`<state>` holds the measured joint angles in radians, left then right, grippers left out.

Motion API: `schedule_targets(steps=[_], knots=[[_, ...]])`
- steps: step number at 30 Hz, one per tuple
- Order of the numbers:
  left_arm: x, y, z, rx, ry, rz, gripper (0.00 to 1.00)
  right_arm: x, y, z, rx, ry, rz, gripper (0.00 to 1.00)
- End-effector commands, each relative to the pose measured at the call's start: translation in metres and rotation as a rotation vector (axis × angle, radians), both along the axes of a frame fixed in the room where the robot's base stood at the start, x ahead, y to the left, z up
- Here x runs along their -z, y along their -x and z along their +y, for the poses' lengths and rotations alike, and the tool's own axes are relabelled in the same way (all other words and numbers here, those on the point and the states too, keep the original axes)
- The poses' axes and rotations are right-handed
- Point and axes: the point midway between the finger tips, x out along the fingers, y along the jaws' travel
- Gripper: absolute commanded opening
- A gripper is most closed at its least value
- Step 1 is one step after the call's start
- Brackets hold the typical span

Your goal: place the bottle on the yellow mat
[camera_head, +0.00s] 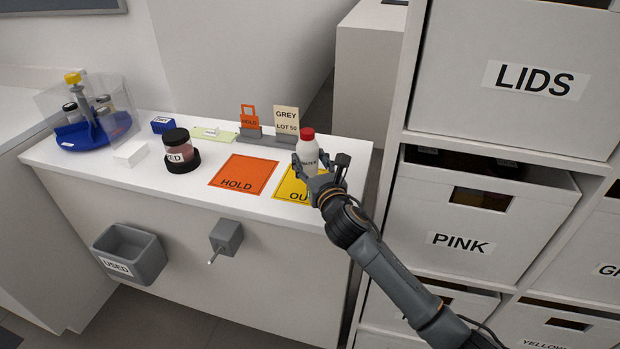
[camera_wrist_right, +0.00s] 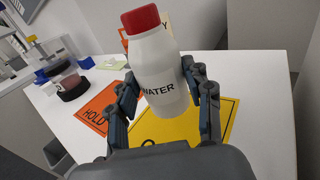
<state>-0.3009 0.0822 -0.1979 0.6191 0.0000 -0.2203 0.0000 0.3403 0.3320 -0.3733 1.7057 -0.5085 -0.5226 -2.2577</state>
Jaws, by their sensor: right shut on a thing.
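The white bottle (camera_head: 307,150) has a red cap and a label reading WATER. My right gripper (camera_head: 321,176) is shut on it, with a finger on each side of the bottle (camera_wrist_right: 160,75) in the right wrist view. The bottle is upright in the head view and over or at the back of the yellow mat (camera_head: 288,188); I cannot tell whether its base touches. The mat (camera_wrist_right: 205,125) lies at the right end of the white counter, partly hidden by my gripper (camera_wrist_right: 158,98). My left gripper is not in view.
An orange HOLD mat (camera_head: 243,174) lies left of the yellow one. A dark-lidded jar (camera_head: 179,148) stands farther left. Card holders with HOLD and GREY (camera_head: 287,120) cards stand behind. Shelves with a PINK bin (camera_head: 470,225) rise at right.

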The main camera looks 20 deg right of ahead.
Motion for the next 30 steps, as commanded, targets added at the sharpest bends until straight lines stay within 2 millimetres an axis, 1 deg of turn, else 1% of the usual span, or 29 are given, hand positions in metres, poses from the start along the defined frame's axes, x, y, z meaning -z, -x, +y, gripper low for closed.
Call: schedule_targets(steps=[7, 10, 16, 17, 18, 19, 20, 30], knots=[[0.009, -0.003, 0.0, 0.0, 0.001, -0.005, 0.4, 0.034, 0.001, 0.0, 0.0, -0.002, 0.002, 0.14], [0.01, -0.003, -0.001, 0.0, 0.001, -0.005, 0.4, 0.04, 0.0, 0.0, 0.0, 0.0, 0.0, 0.14], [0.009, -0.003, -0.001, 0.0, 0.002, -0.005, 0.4, 0.04, 0.0, 0.0, -0.001, 0.001, 0.0, 0.14], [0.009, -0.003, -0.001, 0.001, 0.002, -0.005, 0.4, 0.041, 0.001, 0.0, 0.0, 0.001, 0.002, 0.56], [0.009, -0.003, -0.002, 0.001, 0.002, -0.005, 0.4, 0.041, 0.001, 0.0, 0.0, 0.001, 0.002, 0.64], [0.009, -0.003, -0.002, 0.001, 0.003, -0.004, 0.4, 0.041, 0.001, 0.0, 0.0, 0.001, 0.002, 0.71], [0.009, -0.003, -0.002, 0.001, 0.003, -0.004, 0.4, 0.04, 0.001, 0.0, 0.0, 0.001, 0.002, 0.73], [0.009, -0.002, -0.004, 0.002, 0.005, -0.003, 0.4, 0.04, 0.003, 0.0, -0.001, 0.001, 0.001, 0.73]])
